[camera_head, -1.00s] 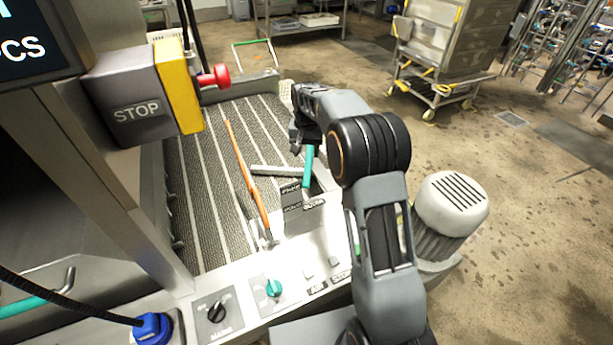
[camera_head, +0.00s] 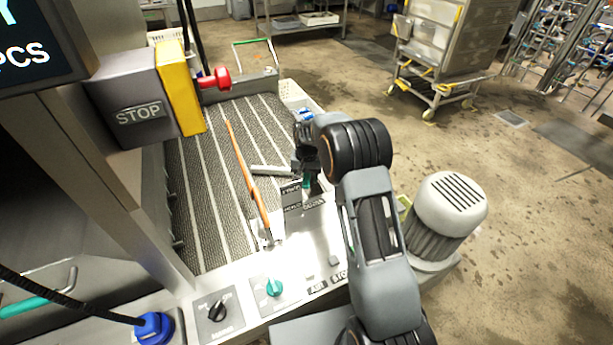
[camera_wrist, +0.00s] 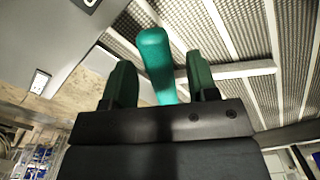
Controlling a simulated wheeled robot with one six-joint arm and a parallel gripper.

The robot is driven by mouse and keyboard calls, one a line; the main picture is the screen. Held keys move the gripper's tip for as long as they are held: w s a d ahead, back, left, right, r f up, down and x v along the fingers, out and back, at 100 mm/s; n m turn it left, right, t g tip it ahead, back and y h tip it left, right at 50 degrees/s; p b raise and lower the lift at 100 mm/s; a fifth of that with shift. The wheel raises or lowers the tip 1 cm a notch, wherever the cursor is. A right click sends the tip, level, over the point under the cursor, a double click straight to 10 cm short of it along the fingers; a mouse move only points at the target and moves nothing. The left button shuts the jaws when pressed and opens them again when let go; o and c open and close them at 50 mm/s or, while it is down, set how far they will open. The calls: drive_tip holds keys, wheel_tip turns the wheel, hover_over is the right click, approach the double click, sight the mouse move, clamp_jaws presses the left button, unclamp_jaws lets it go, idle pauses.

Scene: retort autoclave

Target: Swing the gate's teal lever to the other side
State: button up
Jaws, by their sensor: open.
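The teal lever (camera_wrist: 157,62) stands between the two dark green fingers of my gripper (camera_wrist: 160,78) in the wrist view. The fingers are apart, with a gap visible on each side of the lever. In the head view my gripper (camera_head: 306,166) hangs over the lever, and only a small teal piece (camera_head: 307,182) shows below it. A grey bar (camera_head: 271,170) reaches left from there over the conveyor; I cannot tell whether it is the gate. Dark label plates (camera_head: 291,196) sit just below the lever.
An orange rail (camera_head: 247,180) runs along the striped conveyor (camera_head: 205,190). The front panel has a black knob (camera_head: 217,310) and a teal knob (camera_head: 273,288). A motor (camera_head: 449,208) stands right of my arm.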

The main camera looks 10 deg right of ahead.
drive_tip(key=shift+c, duration=0.5)
clamp_jaws()
drive_tip(key=shift+d, duration=0.1)
